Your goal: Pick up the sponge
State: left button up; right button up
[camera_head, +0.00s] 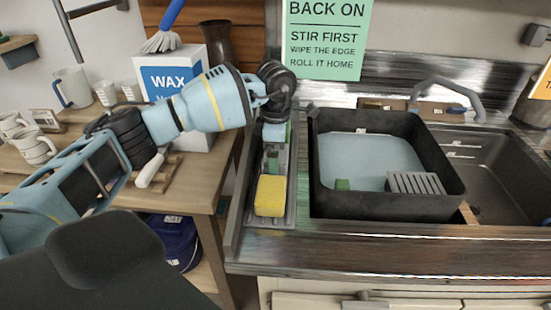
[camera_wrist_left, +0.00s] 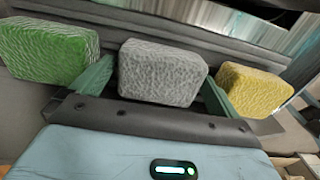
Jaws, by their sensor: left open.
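Three sponges show in the left wrist view: a green sponge (camera_wrist_left: 48,52) on the left, a grey sponge (camera_wrist_left: 162,73) in the middle and a yellow sponge (camera_wrist_left: 250,90) on the right. The yellow sponge (camera_head: 270,195) lies at the near end of a narrow metal tray (camera_head: 291,205) in the head view. My left gripper (camera_wrist_left: 157,88) is open. Its fingers show on either side of the grey sponge, one by the green sponge and one by the yellow. I cannot tell whether they touch it. In the head view my left gripper (camera_head: 272,158) points down over the tray behind the yellow sponge.
A black basin (camera_head: 385,207) with pale blue liquid and a grey slatted rack (camera_head: 416,183) stands right of the tray. A metal sink (camera_head: 490,180) is further right. A wooden table (camera_head: 205,195) at left holds mugs and a WAX box (camera_head: 172,83) behind my left arm.

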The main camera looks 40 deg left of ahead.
pick_arm(q)
jog(key=c, duration=0.8)
notch_tip(320, 180, up, 10)
jog(key=shift+c, duration=0.2)
jog(key=o, duration=0.4)
jog(key=c, duration=0.3)
